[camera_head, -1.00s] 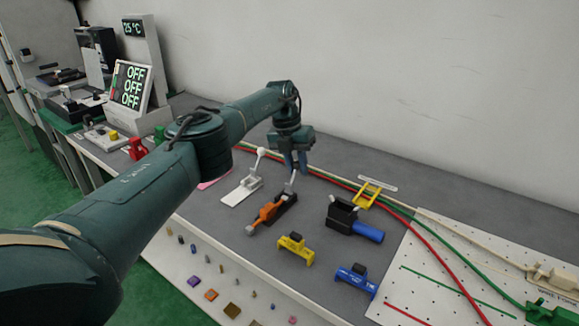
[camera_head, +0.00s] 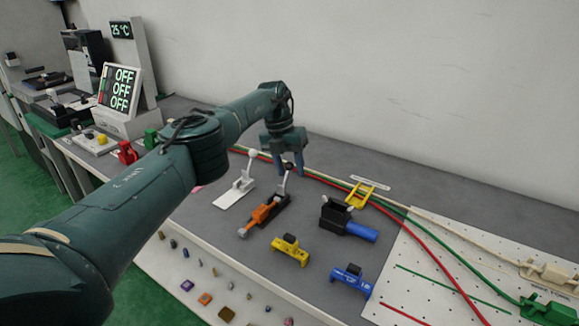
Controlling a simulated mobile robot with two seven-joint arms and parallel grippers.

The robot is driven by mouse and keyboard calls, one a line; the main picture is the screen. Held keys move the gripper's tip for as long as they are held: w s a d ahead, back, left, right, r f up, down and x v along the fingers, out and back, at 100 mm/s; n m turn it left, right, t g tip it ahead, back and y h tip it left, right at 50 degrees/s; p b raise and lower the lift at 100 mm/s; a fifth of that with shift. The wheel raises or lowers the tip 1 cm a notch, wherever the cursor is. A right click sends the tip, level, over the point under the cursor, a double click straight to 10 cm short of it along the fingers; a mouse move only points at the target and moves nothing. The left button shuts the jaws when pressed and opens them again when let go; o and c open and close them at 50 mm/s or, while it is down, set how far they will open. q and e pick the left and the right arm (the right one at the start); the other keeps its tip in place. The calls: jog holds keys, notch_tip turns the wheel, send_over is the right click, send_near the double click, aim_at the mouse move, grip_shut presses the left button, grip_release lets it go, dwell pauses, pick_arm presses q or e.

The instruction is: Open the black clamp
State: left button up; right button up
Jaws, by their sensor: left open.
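The black clamp (camera_head: 273,211) lies on the grey bench, with a black base and an orange part ending in a grey tip toward the bench's front edge. Its lever stands up at the back end and carries a dark knob (camera_head: 288,167). My right gripper is not in view.
A white clamp (camera_head: 236,190) with a raised white-knobbed lever stands close on the left. A black block with a blue handle (camera_head: 361,232) is to the right. Yellow (camera_head: 291,251) and blue (camera_head: 351,279) fixtures sit in front. Red and green cables run behind.

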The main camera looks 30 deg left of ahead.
pick_arm(q)
jog(key=shift+r, duration=0.1)
jog(key=p+v, duration=0.3)
jog(key=v, duration=1)
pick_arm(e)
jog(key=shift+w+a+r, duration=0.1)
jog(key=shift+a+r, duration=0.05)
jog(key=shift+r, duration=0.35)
pick_arm(q)
jog(key=shift+s, duration=0.1)
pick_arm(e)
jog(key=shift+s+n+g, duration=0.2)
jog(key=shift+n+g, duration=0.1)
